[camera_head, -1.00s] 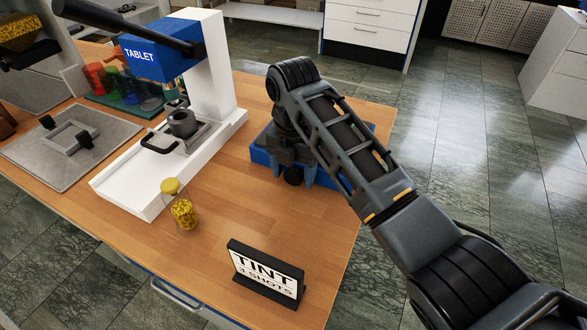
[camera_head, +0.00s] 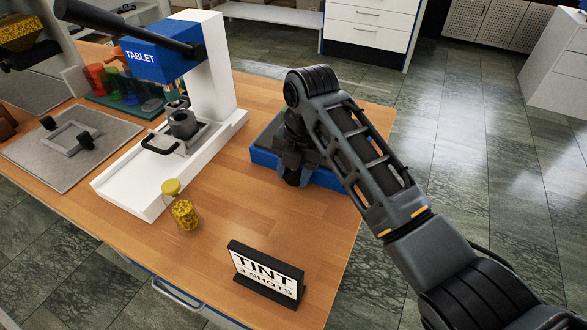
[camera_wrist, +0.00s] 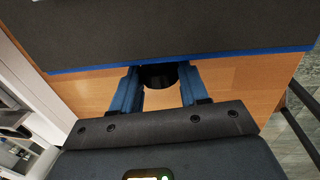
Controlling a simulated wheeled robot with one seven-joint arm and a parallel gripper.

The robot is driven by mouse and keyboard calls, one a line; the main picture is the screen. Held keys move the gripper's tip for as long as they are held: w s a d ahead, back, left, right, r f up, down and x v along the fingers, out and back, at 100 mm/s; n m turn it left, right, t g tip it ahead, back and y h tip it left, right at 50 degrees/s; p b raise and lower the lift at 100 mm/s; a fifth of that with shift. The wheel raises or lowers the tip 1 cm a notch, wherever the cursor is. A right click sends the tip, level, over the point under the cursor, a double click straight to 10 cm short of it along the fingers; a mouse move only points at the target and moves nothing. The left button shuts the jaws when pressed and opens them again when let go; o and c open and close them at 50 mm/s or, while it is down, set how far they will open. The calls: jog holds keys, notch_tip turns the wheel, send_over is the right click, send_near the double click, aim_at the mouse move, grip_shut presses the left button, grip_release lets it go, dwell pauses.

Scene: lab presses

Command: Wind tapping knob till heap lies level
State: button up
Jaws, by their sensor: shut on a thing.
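The tapping knob looks like a black round knob (camera_wrist: 160,76), at the front edge of a dark-topped, blue-edged unit (camera_wrist: 180,68) in the wrist view. My gripper (camera_wrist: 158,70) is shut on this knob, with one blue finger on each side of it. In the head view my gripper (camera_head: 291,177) is at the front of the unit's blue base (camera_head: 262,160), on the right part of the table. My arm covers most of the unit there. No heap can be made out in either view.
Left of the unit stands a white press with a blue TABLET head (camera_head: 150,60). A yellow-capped jar (camera_head: 182,208) and a TINT sign (camera_head: 266,273) stand on the wooden table (camera_head: 225,180) in front. Bare tabletop lies between them and the unit.

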jog(key=shift+s+d+f+t+y+b, duration=0.1)
jog(key=shift+d+t+y+b, duration=0.1)
jog(key=shift+y, duration=0.25)
jog(key=shift+d+f+t+y+b, duration=0.1)
jog(key=shift+y+b, duration=0.05)
jog(key=shift+y, duration=0.3)
jog(key=shift+r+y, duration=0.15)
jog(key=shift+y, duration=0.45)
jog(key=o, duration=1)
jog(key=shift+r, duration=0.1)
jog(key=b+v, duration=0.1)
jog(key=v, duration=0.6)
jog(key=shift+s+d+r, duration=0.1)
jog(key=shift+s+r, duration=0.05)
jog(key=shift+r, duration=0.15)
